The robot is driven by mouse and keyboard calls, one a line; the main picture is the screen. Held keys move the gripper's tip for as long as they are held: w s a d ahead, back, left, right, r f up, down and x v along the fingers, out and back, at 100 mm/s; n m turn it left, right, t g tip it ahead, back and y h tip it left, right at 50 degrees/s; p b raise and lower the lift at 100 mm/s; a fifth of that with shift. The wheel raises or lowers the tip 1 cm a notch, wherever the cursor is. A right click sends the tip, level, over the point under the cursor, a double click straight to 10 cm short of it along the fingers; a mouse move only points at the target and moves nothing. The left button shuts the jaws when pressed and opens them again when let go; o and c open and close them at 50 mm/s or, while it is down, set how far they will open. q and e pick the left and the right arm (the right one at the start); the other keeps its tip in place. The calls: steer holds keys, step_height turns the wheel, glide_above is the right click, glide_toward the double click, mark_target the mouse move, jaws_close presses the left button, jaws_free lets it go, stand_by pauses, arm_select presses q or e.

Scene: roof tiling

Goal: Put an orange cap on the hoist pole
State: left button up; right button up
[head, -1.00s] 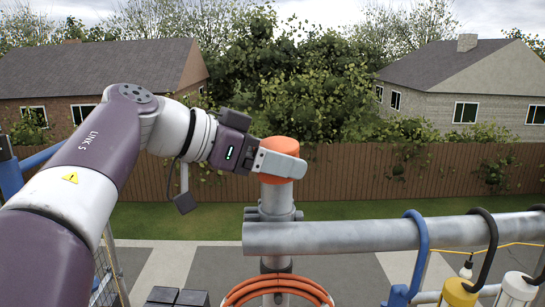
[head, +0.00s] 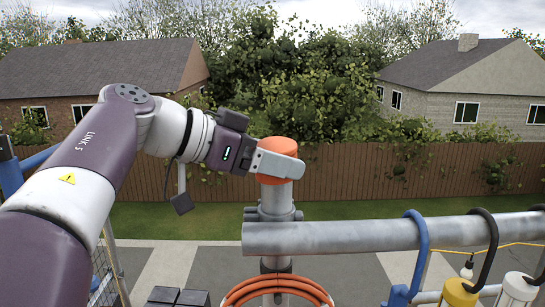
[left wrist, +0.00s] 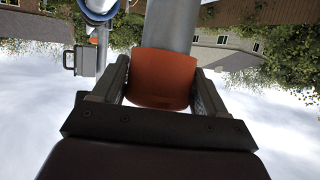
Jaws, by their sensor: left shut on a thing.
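The orange cap (head: 278,145) is at the top end of the upright grey hoist pole (head: 276,198) in the head view. My left gripper (head: 278,163) is shut on the cap from the left side. In the left wrist view the cap (left wrist: 160,80) lies between the two fingers of my left gripper (left wrist: 160,88), and the pole (left wrist: 172,24) runs straight out from it. The cap's rim meets the pole with no clear gap; how deep the pole sits inside is hidden. My right gripper is not in view.
A grey horizontal tube (head: 370,234) joins the pole below the cap and runs right. Blue and black hooks hang on it, with a yellow lamp (head: 458,293). A coiled orange hose (head: 277,288) hangs below. The air above the cap is clear.

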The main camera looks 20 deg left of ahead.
arm_select(q)
steer(key=shift+f+b, duration=0.35)
steer(key=shift+f, duration=0.2)
steer(key=shift+r, duration=0.2)
steer(key=shift+r+p, duration=0.4)
steer(key=shift+r, duration=0.2)
steer(key=shift+f+b, duration=0.35)
steer(key=shift+f, duration=0.1)
stand_by(0.6)
steer(key=shift+r, duration=0.15)
steer(key=shift+r+p, duration=0.35)
steer(key=shift+r, duration=0.3)
steer(key=shift+f+b, duration=0.55)
steer(key=shift+f, duration=0.25)
stand_by(0.5)
